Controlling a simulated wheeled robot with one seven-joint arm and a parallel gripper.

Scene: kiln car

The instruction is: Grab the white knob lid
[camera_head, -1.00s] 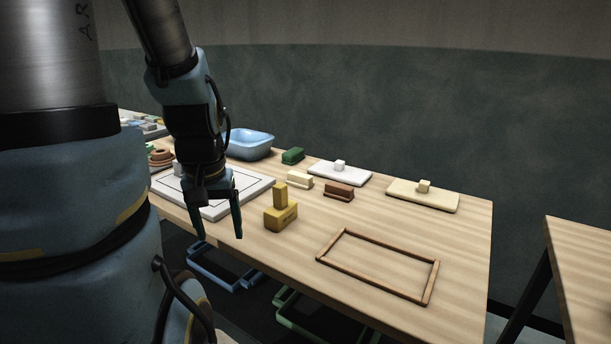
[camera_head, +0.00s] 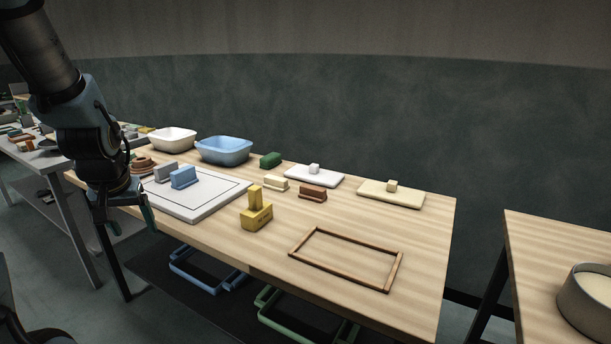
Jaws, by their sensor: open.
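The white knob lid (camera_head: 315,176) is a flat white slab with a small white block knob on top. It lies toward the back of the wooden table, between the green block and the cream knob lid (camera_head: 392,195). My gripper (camera_head: 130,222) is open and empty. It points down at the left, near the table's front left edge, well to the left of the white lid and apart from it. Nothing hides the white lid.
A green block (camera_head: 270,160), a cream block (camera_head: 275,184) and a brown block (camera_head: 312,194) stand near the lid. A yellow stepped block (camera_head: 256,212), a wooden frame (camera_head: 346,284), a white board (camera_head: 190,208), a blue basin (camera_head: 223,150) and a white basin (camera_head: 172,139) share the table (camera_head: 420,250).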

